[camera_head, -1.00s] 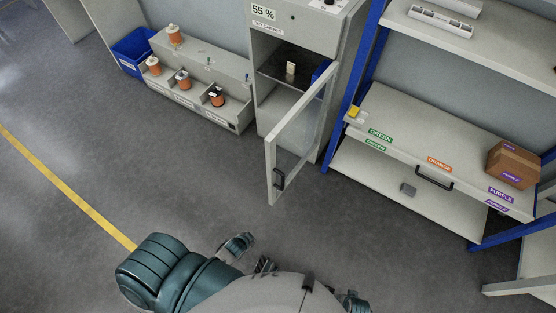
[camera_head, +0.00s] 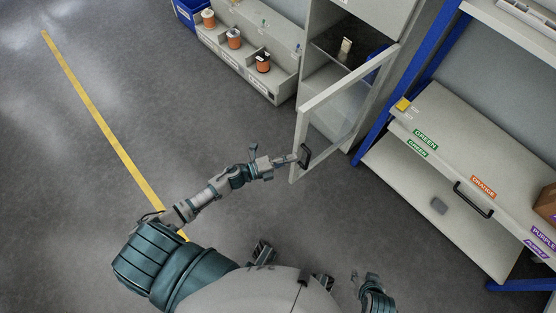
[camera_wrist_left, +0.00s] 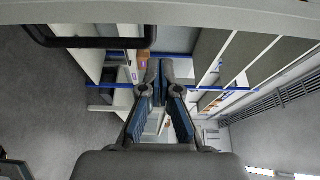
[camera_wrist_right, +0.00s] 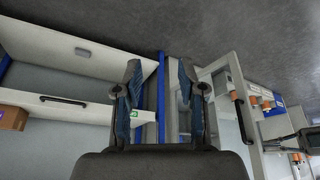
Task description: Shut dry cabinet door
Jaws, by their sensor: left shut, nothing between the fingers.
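The dry cabinet (camera_head: 359,18) stands at the top centre of the head view. Its glass-paned door (camera_head: 299,130) stands open, swung out toward me, so the inside shows. A black handle (camera_head: 306,156) is on the door's free edge. My left gripper (camera_head: 299,159) is shut and empty, its tip right by the handle; I cannot tell if they touch. In the left wrist view the shut fingers (camera_wrist_left: 157,72) lie below the door edge (camera_wrist_left: 230,14) and handle (camera_wrist_left: 85,43). My right gripper (camera_wrist_right: 160,75) is open and empty, low and away from the door.
A shelf with a blue post (camera_head: 415,85) and a drawer handle (camera_head: 473,200) stands right of the cabinet. A rack of orange spools (camera_head: 234,39) and a blue bin (camera_head: 188,12) are to its left. The floor left of the door is clear.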

